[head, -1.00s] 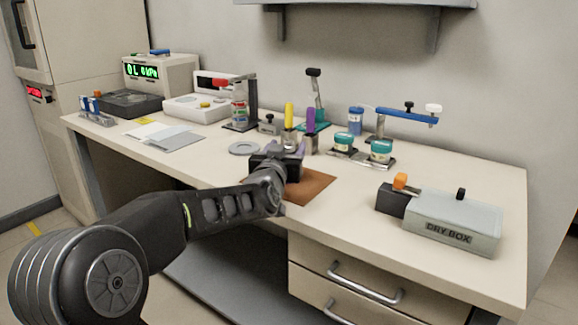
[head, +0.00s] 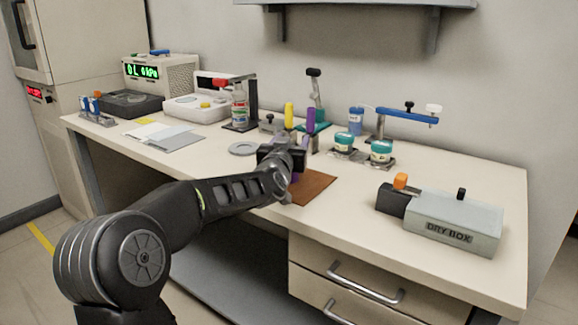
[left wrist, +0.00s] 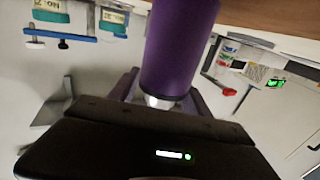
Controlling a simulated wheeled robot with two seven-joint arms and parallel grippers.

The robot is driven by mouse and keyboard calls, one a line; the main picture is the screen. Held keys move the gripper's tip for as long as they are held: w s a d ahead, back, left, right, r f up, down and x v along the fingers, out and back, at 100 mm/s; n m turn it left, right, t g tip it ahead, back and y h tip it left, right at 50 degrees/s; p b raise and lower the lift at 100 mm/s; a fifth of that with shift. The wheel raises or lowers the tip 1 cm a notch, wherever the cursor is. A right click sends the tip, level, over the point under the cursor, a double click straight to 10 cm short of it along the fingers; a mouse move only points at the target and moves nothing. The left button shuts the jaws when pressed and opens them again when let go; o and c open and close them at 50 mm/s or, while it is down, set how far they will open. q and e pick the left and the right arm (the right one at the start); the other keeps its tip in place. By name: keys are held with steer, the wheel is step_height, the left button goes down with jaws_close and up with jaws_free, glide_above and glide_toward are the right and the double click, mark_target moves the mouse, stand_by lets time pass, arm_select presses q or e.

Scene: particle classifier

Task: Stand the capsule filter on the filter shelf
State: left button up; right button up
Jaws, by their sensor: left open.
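A purple cylinder with a silver end (left wrist: 180,50) fills the middle of the left wrist view, between the fingers of my left gripper (left wrist: 165,88); it may be the capsule filter. In the head view my left gripper (head: 287,165) is low over the brown mat (head: 318,187), and mostly hides what is between its fingers. A bit of purple (head: 295,177) shows beside it. The left gripper is open, around the cylinder without clasping it. A grey wall shelf (head: 350,3) is at the top; I cannot tell whether it is the filter shelf. My right gripper is out of view.
Two teal-lidded jars (head: 381,150) and a blue-armed stand (head: 405,117) are to the right. The dry box (head: 455,222) is at front right. Bench between mat and dry box is clear.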

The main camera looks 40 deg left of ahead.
arm_select(q)
jaws_close()
stand_by(0.7)
steer(key=shift+r, duration=0.1)
stand_by(0.7)
